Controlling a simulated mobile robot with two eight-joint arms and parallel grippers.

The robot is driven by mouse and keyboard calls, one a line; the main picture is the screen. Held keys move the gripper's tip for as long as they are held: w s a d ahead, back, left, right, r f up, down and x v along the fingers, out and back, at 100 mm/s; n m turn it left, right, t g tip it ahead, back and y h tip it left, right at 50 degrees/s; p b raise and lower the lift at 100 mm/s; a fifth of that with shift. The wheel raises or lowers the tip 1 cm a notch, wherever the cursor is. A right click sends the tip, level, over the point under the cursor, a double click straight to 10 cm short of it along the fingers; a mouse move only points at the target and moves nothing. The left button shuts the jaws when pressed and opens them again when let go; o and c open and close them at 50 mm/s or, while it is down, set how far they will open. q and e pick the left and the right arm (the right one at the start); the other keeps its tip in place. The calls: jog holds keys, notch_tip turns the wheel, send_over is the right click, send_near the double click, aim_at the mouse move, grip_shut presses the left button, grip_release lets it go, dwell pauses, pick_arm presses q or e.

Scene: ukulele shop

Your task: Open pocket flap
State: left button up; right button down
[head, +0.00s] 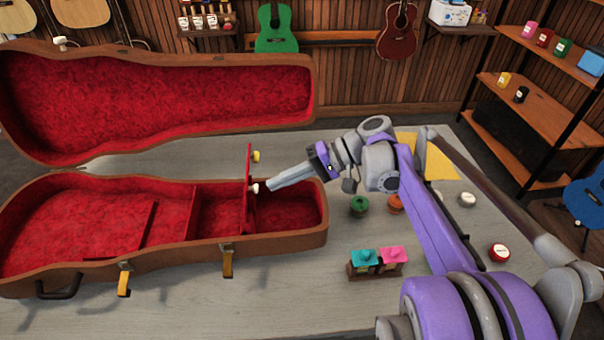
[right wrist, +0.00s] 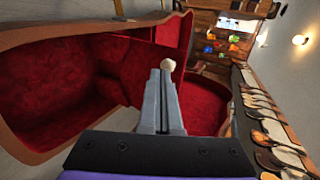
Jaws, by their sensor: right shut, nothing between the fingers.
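The open ukulele case (head: 318,236) lies on the table with red plush lining. Its pocket flap (head: 247,170) is a thin red panel that stands upright, raised above the case rim. A small white knob (head: 255,188) sits on the flap's right face. My right gripper (head: 270,187) is shut and empty, its tips close to the knob on its right side; I cannot tell whether they touch. In the right wrist view the shut fingers (right wrist: 160,74) point at the pale knob (right wrist: 168,64). My left gripper is not in view.
The case lid (head: 160,95) stands open at the back. Bare grey tabletop (head: 270,295) lies in front.

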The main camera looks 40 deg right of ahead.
aim_at(251, 187)
jog(key=shift+w+a+r, duration=0.1)
jog(key=shift+w+a, duration=0.25)
jog(key=shift+a, duration=0.35)
jog(key=a+p, duration=0.1)
jog(key=w+a+r+p, duration=0.1)
jog(key=shift+w+a+r+g+h+p, duration=0.2)
jog(key=shift+w+g+h+p, duration=0.1)
jog(key=shift+h+p, duration=0.1)
jog(key=shift+s, duration=0.15)
jog(key=shift+d, duration=0.1)
